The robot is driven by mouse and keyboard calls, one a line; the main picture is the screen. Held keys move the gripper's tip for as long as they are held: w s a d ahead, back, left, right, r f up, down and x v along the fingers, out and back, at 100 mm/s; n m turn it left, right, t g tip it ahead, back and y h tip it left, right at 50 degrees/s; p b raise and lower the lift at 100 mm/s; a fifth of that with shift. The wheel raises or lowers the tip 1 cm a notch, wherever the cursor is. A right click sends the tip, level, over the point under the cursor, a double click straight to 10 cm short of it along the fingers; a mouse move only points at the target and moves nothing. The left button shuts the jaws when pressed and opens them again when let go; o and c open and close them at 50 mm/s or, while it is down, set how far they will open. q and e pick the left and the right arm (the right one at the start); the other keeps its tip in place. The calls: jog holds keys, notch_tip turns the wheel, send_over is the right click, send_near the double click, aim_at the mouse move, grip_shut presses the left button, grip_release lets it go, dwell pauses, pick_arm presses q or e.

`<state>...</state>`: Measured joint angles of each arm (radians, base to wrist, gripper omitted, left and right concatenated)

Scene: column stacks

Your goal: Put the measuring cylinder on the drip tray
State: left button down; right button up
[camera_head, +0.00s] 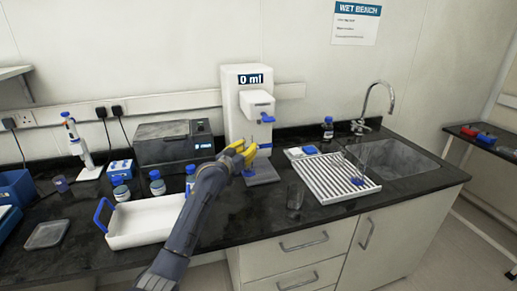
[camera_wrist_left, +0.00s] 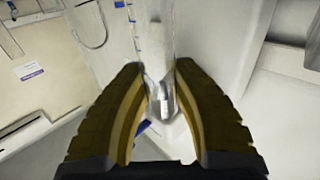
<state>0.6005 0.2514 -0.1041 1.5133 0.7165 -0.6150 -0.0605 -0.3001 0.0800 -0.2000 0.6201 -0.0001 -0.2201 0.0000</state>
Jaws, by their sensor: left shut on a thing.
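My left gripper (camera_head: 247,151) has yellow fingers and is shut in front of the white dispenser (camera_head: 236,100), whose display reads 0 ml. In the left wrist view the gripper (camera_wrist_left: 160,90) is closed around a clear measuring cylinder (camera_wrist_left: 151,40) with blue marks. In the head view the cylinder is mostly hidden or too faint to make out. The grey drip tray (camera_head: 264,174) is at the dispenser's base, just below and right of the gripper, partly hidden by it. My right gripper is not in view.
A clear glass (camera_head: 294,196) stands on the bench right of the drip tray. A white ribbed draining rack (camera_head: 335,180) lies beside the sink (camera_head: 400,160). A white tray with blue handles (camera_head: 140,222) and several blue-capped bottles are on the left.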

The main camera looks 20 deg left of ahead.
pick_arm(q)
jog(key=w+d+f, duration=0.2)
jog(key=w+f, duration=0.1)
jog(key=w, duration=0.5)
jog(key=shift+w+f, duration=0.25)
jog(key=shift+f, duration=0.05)
dwell(0.4)
jog(key=c, duration=1.2)
grip_release()
jog(key=shift+f, duration=0.1)
jog(key=shift+s, duration=0.1)
jog(key=shift+v, duration=1.9)
